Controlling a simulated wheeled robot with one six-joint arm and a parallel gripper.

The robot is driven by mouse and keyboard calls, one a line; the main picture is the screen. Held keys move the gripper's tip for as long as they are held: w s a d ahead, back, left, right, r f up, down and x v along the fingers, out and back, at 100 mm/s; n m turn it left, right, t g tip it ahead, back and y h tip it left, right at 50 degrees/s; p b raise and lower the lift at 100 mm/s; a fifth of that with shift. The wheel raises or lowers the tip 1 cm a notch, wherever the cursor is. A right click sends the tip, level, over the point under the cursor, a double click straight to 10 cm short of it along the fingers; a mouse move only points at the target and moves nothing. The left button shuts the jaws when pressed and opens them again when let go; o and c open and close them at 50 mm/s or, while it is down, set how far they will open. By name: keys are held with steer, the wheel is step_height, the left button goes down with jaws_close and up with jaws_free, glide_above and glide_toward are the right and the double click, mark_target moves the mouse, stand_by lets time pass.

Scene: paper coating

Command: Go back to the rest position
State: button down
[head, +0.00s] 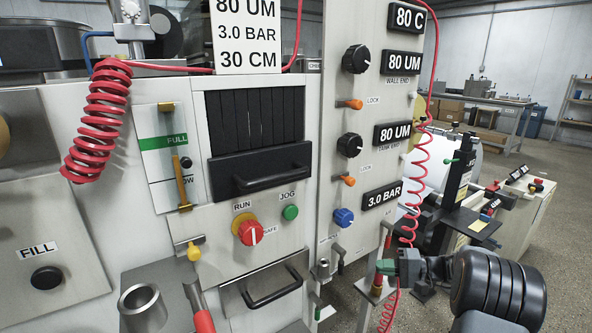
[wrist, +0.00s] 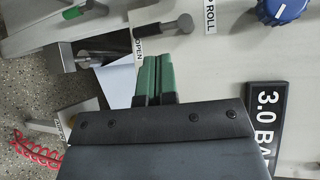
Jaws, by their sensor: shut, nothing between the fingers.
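My gripper (head: 384,267) is at the lower right of the head view, in front of the panel's right edge and below the 3.0 BAR display (head: 382,197). In the wrist view its two green fingers (wrist: 154,78) lie side by side, shut with nothing between them. They point toward a lever (wrist: 166,27) beside the OPEN label. The fingertips look apart from the lever, but the exact gap cannot be told. A blue knob (head: 344,217) is left of and above my gripper in the head view.
The machine panel carries a red RUN/SAFE knob (head: 250,232), a green JOG button (head: 290,212) and a black drawer handle (head: 272,180). A red coiled hose (head: 417,170) hangs close above my gripper. A bench unit (head: 520,215) stands at the right, with open floor beyond.

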steer(key=s+a+r+n+g+h+p, duration=0.1)
steer(key=s+a+r+g+h+p, duration=0.1)
steer(key=s+a+r+h+p, duration=0.3)
steer(key=s+a+r+n+g+p, duration=0.1)
steer(key=s+a+r+p, duration=0.25)
steer(key=r, duration=0.45)
steer(key=s+a+r+g+h+p, duration=0.2)
steer(key=s+a+r+h+p, duration=0.15)
steer(key=r, duration=0.25)
steer(key=s+r+n+t+h+p, duration=0.3)
steer(key=s+r+h+p, duration=0.3)
steer(key=s+r+p, duration=0.4)
steer(key=shift+s+d+r+p, duration=0.45)
steer(key=shift+r+p, duration=0.25)
steer(key=shift+p, duration=0.45)
steer(key=shift+h, duration=0.25)
